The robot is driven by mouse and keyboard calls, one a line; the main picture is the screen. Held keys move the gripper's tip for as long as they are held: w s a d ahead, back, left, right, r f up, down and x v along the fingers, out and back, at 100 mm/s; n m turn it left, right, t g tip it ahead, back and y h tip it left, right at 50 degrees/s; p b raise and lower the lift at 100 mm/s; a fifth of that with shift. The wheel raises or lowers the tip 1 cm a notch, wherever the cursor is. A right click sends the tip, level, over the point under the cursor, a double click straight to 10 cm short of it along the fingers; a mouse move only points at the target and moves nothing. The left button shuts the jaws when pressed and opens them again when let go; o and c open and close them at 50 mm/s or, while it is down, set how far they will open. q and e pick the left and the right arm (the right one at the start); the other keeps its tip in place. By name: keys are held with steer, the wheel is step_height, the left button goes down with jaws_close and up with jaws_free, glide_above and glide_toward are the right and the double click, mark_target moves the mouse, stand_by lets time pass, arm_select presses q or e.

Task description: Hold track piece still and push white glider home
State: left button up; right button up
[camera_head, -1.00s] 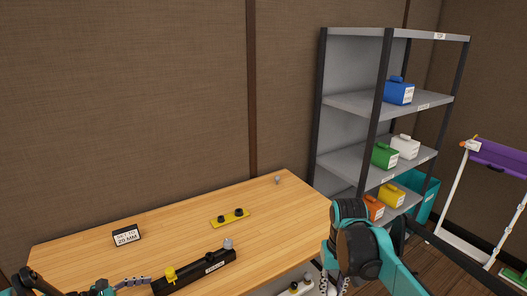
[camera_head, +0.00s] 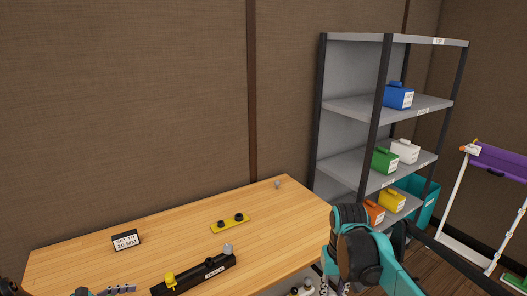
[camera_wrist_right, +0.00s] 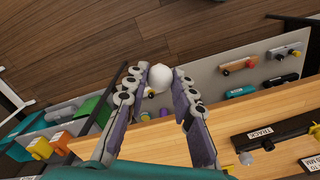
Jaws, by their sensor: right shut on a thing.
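The black track piece (camera_head: 193,277) lies on the wooden table, with a yellow knob (camera_head: 169,279) at its left end and a grey knob (camera_head: 228,249) at its right end. It also shows in the right wrist view (camera_wrist_right: 285,128). My right gripper (camera_wrist_right: 159,80) is shut on a white rounded thing (camera_wrist_right: 160,77), held off the table's front edge, apart from the track; I cannot tell whether this is the white glider. My left gripper (camera_head: 112,291) shows only in part at the bottom left, near the track's left end; its opening is hidden.
A yellow plate with two black knobs (camera_head: 230,223) and a "20 MM" card (camera_head: 126,240) lie on the table (camera_head: 280,215). A tray with several small pieces (camera_wrist_right: 215,83) is below the table edge. A shelf rack (camera_head: 345,130) holds coloured boxes at the right.

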arm_select(q)
steer(key=o, duration=0.6)
steer(key=shift+c, duration=0.2)
